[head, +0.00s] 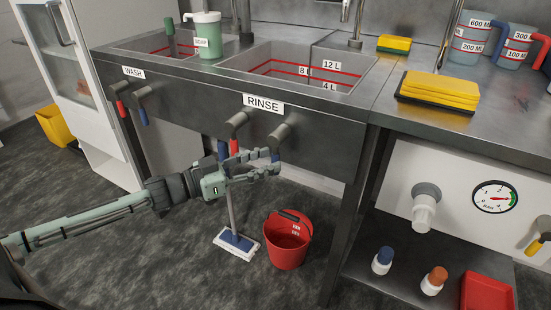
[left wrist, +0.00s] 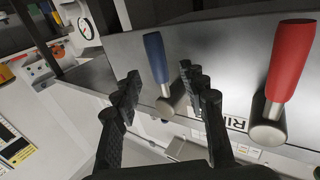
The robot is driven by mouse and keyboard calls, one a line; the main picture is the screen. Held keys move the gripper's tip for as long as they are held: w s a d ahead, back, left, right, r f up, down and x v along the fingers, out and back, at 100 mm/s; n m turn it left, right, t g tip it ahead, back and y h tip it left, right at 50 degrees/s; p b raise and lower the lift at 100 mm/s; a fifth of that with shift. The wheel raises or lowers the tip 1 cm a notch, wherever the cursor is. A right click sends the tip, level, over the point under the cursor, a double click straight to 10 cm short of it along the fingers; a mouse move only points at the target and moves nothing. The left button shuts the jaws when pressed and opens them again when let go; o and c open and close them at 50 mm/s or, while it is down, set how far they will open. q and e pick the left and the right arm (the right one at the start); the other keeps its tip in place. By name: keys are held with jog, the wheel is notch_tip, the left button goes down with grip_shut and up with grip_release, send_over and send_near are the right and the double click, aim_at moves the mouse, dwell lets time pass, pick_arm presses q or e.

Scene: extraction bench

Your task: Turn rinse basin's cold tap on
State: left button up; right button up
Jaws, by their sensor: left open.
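The rinse basin (head: 285,75) is set in the steel bench, with a RINSE label (head: 263,104) on its front. Below the label is a tap with a red lever (head: 234,146) hanging down. The cold tap (head: 282,133), to its right, has a blue lever, mostly hidden by my gripper in the head view. In the left wrist view the blue lever (left wrist: 155,57) shows clearly, beside the red lever (left wrist: 290,62). My left gripper (head: 274,163) is open at the cold tap; in its wrist view the fingers (left wrist: 162,76) stand either side of the blue lever. Contact cannot be told.
The wash basin's taps (head: 130,100) are to the left. A mop (head: 236,240) and a red bucket (head: 288,240) stand on the floor below. A soap bottle (head: 207,35) and yellow sponges (head: 438,90) are on the bench. A bench leg (head: 350,215) stands to the right.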

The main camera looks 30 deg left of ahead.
aim_at(275, 158)
pick_arm(q)
jog(key=shift+x, duration=1.6)
jog(key=shift+c, duration=0.6)
grip_shut()
